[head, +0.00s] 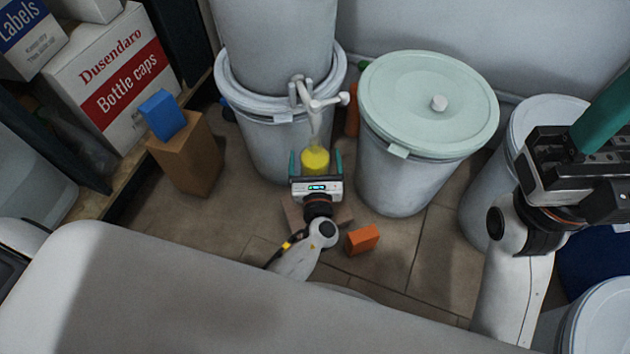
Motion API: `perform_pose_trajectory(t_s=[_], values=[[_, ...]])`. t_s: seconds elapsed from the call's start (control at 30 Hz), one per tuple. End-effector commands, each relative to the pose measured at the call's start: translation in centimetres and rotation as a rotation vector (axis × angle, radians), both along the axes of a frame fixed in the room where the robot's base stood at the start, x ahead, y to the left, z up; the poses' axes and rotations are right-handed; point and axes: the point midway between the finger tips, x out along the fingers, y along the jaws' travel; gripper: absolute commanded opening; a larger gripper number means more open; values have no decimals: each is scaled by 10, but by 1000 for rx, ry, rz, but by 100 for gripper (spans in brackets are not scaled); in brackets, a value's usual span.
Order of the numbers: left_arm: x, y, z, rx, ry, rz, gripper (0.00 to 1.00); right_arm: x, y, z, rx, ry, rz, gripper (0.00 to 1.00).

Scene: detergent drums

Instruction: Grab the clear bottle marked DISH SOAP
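A bottle or container with yellow contents (315,160) is under the white tap of the left drum; its upper part looks clear, and no label is readable. My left gripper (315,156) points at it, with teal fingers spread to either side and a gap visible at each side. The gripper body hides its lower part.
The tap (318,100) hangs over the yellow container. A lidded drum (428,100) stands to the right. An orange block (362,239) lies on the floor. A brown box (187,160) with a blue block (162,115) on it stands left. Open floor lies between.

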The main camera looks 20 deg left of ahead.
Motion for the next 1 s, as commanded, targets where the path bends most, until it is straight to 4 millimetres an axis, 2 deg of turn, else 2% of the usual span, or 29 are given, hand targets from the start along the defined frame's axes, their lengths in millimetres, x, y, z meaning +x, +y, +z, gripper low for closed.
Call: perform_pose_trajectory(t_s=[0.03,0.07,0.5,0.57,1.0], values=[[0,0,0,0,0,0,85,0,0,0,0,0,0,54],[0,0,0,0,0,0,80,0,0,0,0,0,0,54],[-1,0,0,0,0,0,8,0,0,0,0,0,0,54],[0,0,0,0,0,0,0,0,0,0,0,0,1,54],[1,0,8,2,-7,1,0,-1,0,4,1,-1,1,54]])
